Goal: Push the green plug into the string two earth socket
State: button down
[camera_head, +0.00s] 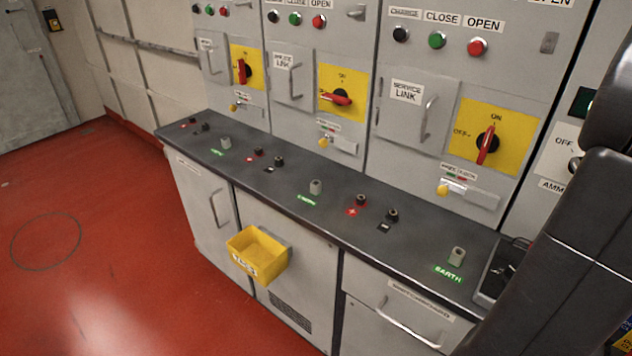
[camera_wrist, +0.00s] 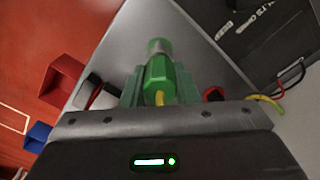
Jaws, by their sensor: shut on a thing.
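In the wrist view my gripper (camera_wrist: 160,88) is shut on the green plug (camera_wrist: 158,70). The plug has a grey metal-looking tip pointing away from the gripper, and a yellow piece shows at its near end. The plug's tip appears clear of any socket. In the head view, three grey earth sockets with green labels stand along the dark counter: the left one (camera_head: 225,143), the middle one (camera_head: 315,187) and the right one (camera_head: 457,256). All three look empty. String numbers are not readable. My gripper is out of the head view.
Red and black terminals stand beside the sockets on the counter (camera_head: 335,222). A yellow bin (camera_head: 257,255) hangs on the cabinet front. Switch panels rise behind. A dark tray (camera_head: 490,285) is at right. The wrist view shows a red bin (camera_wrist: 62,75) and blue bin (camera_wrist: 38,135).

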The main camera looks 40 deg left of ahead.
jog(key=shift+r+p, duration=1.45)
jog(key=shift+r, duration=0.4)
jog(key=shift+r+p, duration=2.1)
jog(key=shift+r, duration=0.4)
